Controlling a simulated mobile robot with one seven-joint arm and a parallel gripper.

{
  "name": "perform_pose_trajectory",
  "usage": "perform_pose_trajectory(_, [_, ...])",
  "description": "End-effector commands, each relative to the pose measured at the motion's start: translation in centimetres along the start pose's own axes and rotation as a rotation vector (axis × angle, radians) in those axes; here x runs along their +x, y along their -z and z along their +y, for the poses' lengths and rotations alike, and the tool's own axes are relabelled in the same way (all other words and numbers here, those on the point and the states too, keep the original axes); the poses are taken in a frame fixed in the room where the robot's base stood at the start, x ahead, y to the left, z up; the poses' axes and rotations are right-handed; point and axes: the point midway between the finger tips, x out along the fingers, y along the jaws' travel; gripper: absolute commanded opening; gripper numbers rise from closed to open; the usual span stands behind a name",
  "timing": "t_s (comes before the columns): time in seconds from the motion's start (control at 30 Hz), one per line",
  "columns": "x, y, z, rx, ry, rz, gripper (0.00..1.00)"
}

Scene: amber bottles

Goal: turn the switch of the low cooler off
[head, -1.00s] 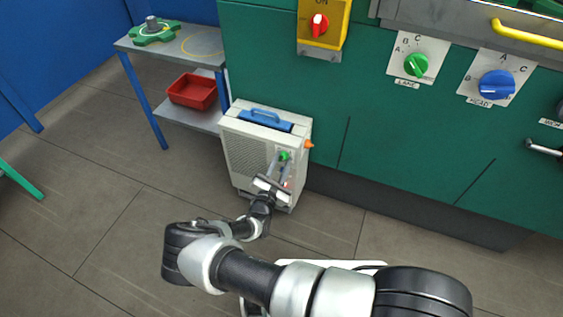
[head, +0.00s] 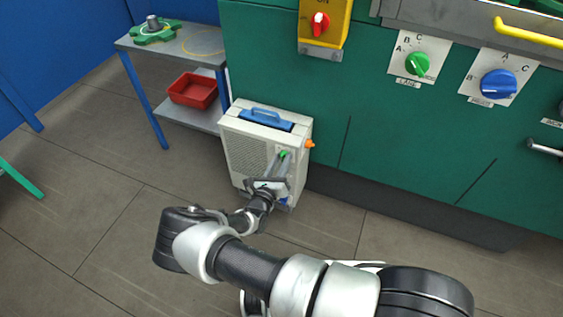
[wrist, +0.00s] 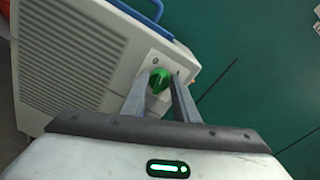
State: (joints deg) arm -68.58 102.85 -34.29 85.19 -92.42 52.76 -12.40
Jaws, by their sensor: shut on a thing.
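The low cooler (head: 246,150) is a pale box with a blue handle on top, standing on the floor against the green cabinet. Its green switch (wrist: 159,80) sits on a light plate marked O and I in the wrist view. The switch also shows in the head view (head: 283,154), small and partly covered. My gripper (wrist: 160,85) reaches the cooler's front, with one finger on each side of the green switch, shut on it. The fingers hide parts of the switch and its plate, so its exact angle is hard to tell.
The green cabinet (head: 400,140) with other knobs stands right behind the cooler. An orange knob (head: 309,144) sticks out at the cooler's right side. A grey side table (head: 175,50) holds a red bin (head: 193,91) on its lower shelf.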

Motion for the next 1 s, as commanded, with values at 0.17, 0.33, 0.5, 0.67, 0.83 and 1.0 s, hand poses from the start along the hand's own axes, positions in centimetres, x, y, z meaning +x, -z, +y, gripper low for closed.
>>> perform_pose_trajectory(0.17, [-0.02, 0.09, 0.14, -0.165, 0.007, 0.012, 0.05])
perform_pose_trajectory(0.33, [-0.01, 0.09, 0.22, -0.316, 0.013, 0.022, 0.05])
perform_pose_trajectory(0.5, [-0.02, 0.05, 0.29, -0.441, 0.018, 0.031, 0.05])
perform_pose_trajectory(0.67, [-0.03, 0.05, 0.30, -0.532, 0.021, 0.037, 0.05])
perform_pose_trajectory(0.83, [-0.05, 0.01, 0.32, -0.592, 0.024, 0.041, 0.05])
perform_pose_trajectory(1.0, [-0.05, -0.02, 0.33, -0.621, 0.025, 0.043, 0.05])
